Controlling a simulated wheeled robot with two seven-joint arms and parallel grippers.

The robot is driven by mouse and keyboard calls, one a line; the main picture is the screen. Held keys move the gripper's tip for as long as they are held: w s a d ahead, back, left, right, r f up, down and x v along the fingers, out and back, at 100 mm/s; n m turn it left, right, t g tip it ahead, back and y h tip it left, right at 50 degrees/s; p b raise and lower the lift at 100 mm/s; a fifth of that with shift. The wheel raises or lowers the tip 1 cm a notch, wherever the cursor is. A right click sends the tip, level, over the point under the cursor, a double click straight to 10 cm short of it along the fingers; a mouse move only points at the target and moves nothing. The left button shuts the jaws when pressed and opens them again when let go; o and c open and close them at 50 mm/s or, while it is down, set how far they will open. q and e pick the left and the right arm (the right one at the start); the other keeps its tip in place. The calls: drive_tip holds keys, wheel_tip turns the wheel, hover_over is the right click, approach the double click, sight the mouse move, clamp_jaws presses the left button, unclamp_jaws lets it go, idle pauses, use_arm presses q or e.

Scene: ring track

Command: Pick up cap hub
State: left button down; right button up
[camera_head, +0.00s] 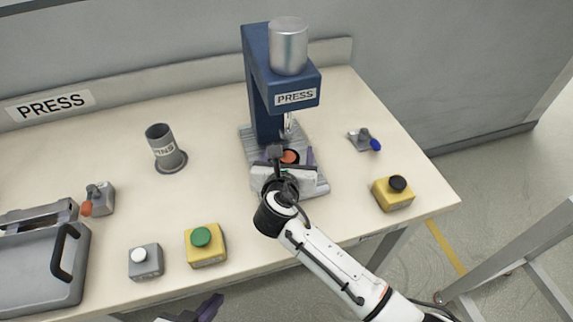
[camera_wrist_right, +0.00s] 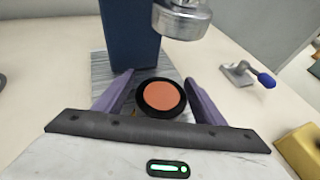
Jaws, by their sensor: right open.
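The cap hub, as far as I can tell, is the round orange-topped disc with a black rim (camera_head: 289,157) on the press base; it also shows in the right wrist view (camera_wrist_right: 161,95). My right gripper (camera_head: 291,160) is at the press, with its two purple fingers open on either side of the disc. In the right wrist view the disc lies between these fingers (camera_wrist_right: 161,88); I cannot tell whether they touch it. My left gripper (camera_head: 205,309) shows only partly at the bottom edge, away from the disc.
The blue press (camera_head: 262,95) stands behind the disc, its metal ram (camera_wrist_right: 180,20) overhead. A grey pins cup (camera_head: 165,150), a green-button box (camera_head: 205,244), a white-button box (camera_head: 146,262), a black-button box (camera_head: 393,193), a blue-handled clamp (camera_head: 366,139) and a grey tray (camera_head: 40,270) surround it.

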drive_tip(key=shift+s+r, duration=0.15)
drive_tip(key=shift+c, duration=0.3)
drive_tip(key=c, duration=1.1)
drive_tip(key=shift+c, duration=1.1)
drive_tip(key=shift+r, duration=0.1)
